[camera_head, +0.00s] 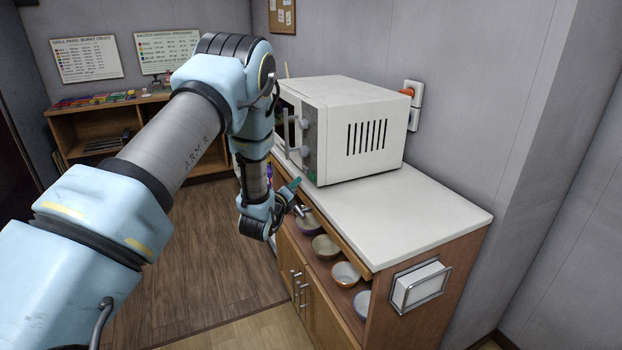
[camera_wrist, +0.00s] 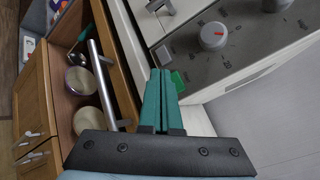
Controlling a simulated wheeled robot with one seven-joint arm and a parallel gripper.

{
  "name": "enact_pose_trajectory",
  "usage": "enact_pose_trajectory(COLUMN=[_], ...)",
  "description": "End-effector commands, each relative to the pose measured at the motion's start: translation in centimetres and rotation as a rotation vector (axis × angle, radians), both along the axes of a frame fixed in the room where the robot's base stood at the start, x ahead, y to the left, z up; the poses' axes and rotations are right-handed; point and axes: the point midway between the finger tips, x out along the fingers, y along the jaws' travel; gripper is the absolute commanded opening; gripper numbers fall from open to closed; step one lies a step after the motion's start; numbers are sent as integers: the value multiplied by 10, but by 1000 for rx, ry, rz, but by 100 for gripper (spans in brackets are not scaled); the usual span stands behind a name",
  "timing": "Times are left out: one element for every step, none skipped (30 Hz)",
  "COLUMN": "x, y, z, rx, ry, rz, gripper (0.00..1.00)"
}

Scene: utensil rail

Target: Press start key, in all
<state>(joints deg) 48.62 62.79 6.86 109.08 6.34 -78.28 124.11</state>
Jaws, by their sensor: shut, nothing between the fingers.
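The white microwave (camera_head: 350,128) stands on the counter, its control panel facing left. The green key may be the start key; no label is readable. My gripper (camera_head: 294,185) is low in front of the panel. In the wrist view its teal fingers (camera_wrist: 160,72) are together and empty, tips just left of the green key and partly overlapping it. I cannot tell whether they touch.
The white counter top (camera_head: 420,217) is clear in front of the microwave's side. Below it an open shelf holds several bowls (camera_head: 345,274), over cabinet doors with bar handles. A metal bar (camera_wrist: 101,82) runs close left of my fingers. The microwave door handle (camera_head: 288,132) sticks out.

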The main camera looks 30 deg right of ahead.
Motion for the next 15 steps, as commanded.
enact_pose_trajectory(x=[-1,-1,-1,-1,-1,-2,-2,-2,-2,-2,-2,-2,-2,-2,-2], y=[-5,-8,-10,-11,-13,-14,-15,-15,-16,-16,-16,-16,-16,-16,-16], z=[-2,-2,-1,-1,-1,-1,-1,0,0,0,0,0,0,0,0], rx=[-2,-2,-2,-2,-2,-2,-2,-2,-2,-2,-2,-2,-2,-2,-2], ry=[-1,-2,-1,-1,0,0,0,0,0,0,0,0,0,0,0], rz=[-2,-1,-1,0,0,0,0,0,0,0,0,0,0,0,0], gripper=[0,0,0,0,0,0,0,0,0,0,0,0,0,0,0])
